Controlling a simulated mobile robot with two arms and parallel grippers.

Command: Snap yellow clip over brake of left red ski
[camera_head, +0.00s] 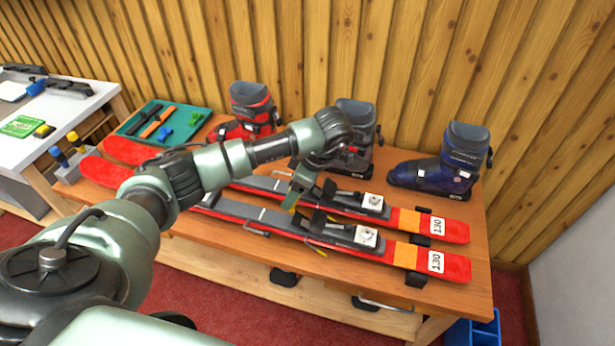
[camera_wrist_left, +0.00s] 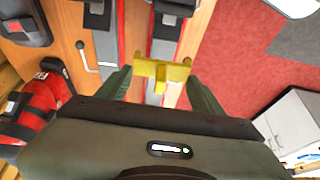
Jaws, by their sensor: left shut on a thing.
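Two red skis with orange bands and "130" labels lie side by side on the wooden bench: the near ski (camera_head: 449,264) and the far ski (camera_head: 452,231). I cannot tell which is the left one. Each carries a grey and black binding; the near binding (camera_head: 365,238) has a white plate. My left gripper (camera_wrist_left: 160,84) is shut on the yellow clip (camera_wrist_left: 163,72), which spans between its fingers. In the head view my left gripper (camera_head: 301,188) is over the bindings, and its arm hides part of the skis. Whether the clip touches a brake is unclear. My right gripper is out of view.
A red boot (camera_head: 250,105), a grey boot (camera_head: 356,120) and a blue boot (camera_head: 440,172) stand along the back. A green mat (camera_head: 196,127) with tools lies at the back left. A white table (camera_head: 82,112) stands left; a blue crate (camera_head: 474,329) is on the floor.

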